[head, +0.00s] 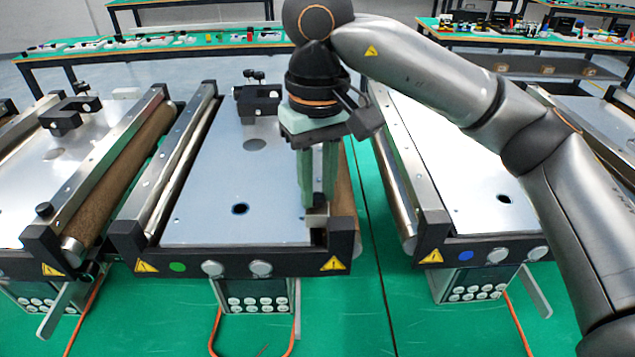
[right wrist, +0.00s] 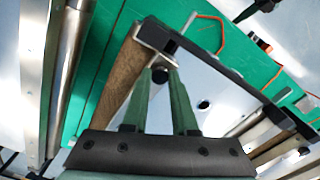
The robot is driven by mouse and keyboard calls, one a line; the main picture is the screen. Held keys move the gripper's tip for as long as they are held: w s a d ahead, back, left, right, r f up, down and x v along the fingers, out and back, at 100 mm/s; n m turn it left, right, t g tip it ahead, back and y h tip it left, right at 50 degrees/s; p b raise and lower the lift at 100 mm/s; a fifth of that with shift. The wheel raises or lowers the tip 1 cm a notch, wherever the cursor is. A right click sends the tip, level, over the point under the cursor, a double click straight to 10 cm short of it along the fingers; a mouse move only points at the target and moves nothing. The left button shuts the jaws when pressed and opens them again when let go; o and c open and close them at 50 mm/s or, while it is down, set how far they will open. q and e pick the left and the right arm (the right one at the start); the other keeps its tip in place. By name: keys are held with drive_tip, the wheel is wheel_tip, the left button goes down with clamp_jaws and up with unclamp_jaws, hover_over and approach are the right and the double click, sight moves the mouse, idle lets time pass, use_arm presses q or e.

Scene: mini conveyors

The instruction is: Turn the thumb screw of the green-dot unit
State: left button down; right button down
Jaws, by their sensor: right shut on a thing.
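The green-dot unit (head: 190,208) is the middle mini conveyor in the head view, with a green dot (head: 177,267) on its black front bar. My right gripper (head: 317,208) points down at its front right corner. In the right wrist view my right fingertips (right wrist: 163,70) are shut on a small dark round knob (right wrist: 160,75), the thumb screw, beside a metal bracket (right wrist: 155,42). In the head view the fingers hide the screw, so its turn angle cannot be told.
A blue-dot unit (head: 465,256) stands to the right, under my right arm, and another conveyor (head: 40,170) stands to the left. Tables with small parts stand behind.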

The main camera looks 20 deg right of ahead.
sight(318, 197)
drive_tip(key=shift+n, duration=0.5)
drive_tip(key=c, duration=0.7)
unclamp_jaws()
wheel_tip(318, 197, up, 13)
drive_tip(key=p, duration=0.2)
drive_tip(key=shift+f+p, duration=0.2)
drive_tip(key=shift+p, duration=0.2)
